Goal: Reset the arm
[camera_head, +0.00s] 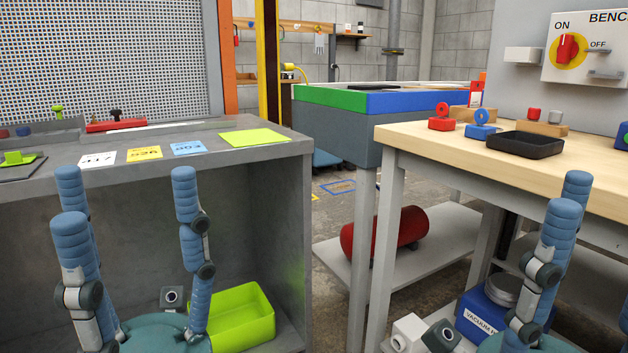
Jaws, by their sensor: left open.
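My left gripper (125,190) stands upright in the lower left of the head view, in front of the grey workbench. Its blue jointed fingers are spread apart, with a pair on the left and one on the right. Nothing is between them. My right gripper (568,195) is in the lower right, in front of the wooden-topped table.
The grey workbench (225,160) carries white, yellow and blue cards and a lime sheet (255,137). A green bin (240,318) sits on its lower shelf. The wooden table (425,138) holds a black tray (525,146). A red cylinder (412,226) lies below. A floor gap separates the benches.

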